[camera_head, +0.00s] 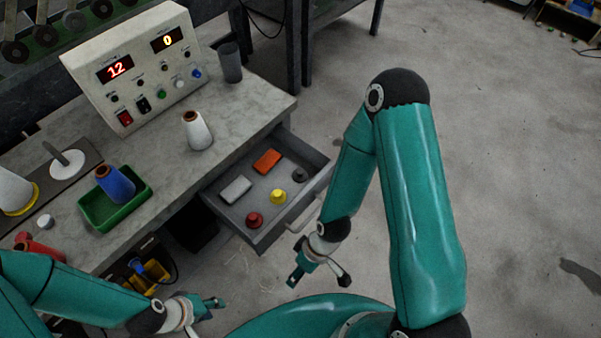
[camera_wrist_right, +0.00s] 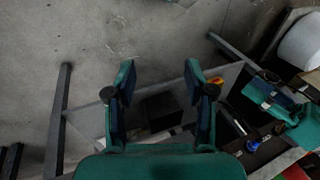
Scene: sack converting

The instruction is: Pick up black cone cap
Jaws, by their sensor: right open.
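The black cone cap (camera_head: 300,174) sits in the right part of the open drawer (camera_head: 262,240), next to a yellow cap (camera_head: 278,196). A red cap (camera_head: 255,219) is at the drawer's front left. My right gripper (camera_head: 318,277) is open and empty, in front of the drawer and apart from the cap. Its two fingers also show spread in the right wrist view (camera_wrist_right: 161,78), with nothing between them; I cannot make out the black cap there. My left gripper (camera_head: 205,306) is low at the lower left, and its jaw state is unclear.
An orange block (camera_head: 267,161) and a white block (camera_head: 236,189) lie in the drawer. On the worktop stand a white cone (camera_head: 197,131), a green tray (camera_head: 86,213) with a blue cone (camera_head: 115,184), and a control box (camera_head: 135,70). The floor at right is mostly clear.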

